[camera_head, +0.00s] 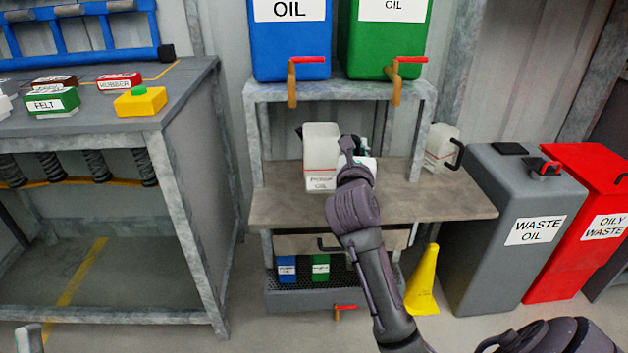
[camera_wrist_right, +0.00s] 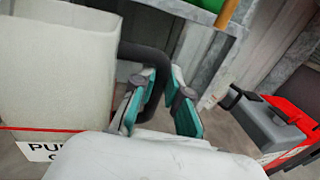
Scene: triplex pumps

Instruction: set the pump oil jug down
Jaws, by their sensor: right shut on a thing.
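The pump oil jug (camera_head: 321,150) is a pale, boxy, upright jug with a "PUMP OIL" label, at the middle shelf (camera_head: 430,195) of the stand. Its base appears at shelf level; I cannot tell whether it touches. In the right wrist view the jug (camera_wrist_right: 60,75) fills the left side, and its dark handle (camera_wrist_right: 150,58) runs between my teal fingers. My right gripper (camera_wrist_right: 158,108) is shut on that handle. In the head view my right gripper (camera_head: 362,150) is at the jug's right side, partly hidden by its own arm.
Blue (camera_head: 290,45) and green (camera_head: 383,45) oil tanks with red-handled taps stand above. A yellow cone (camera_head: 424,282), waste oil bin (camera_head: 510,220) and red oily waste bin (camera_head: 585,220) stand right. A workbench (camera_head: 185,95) is left.

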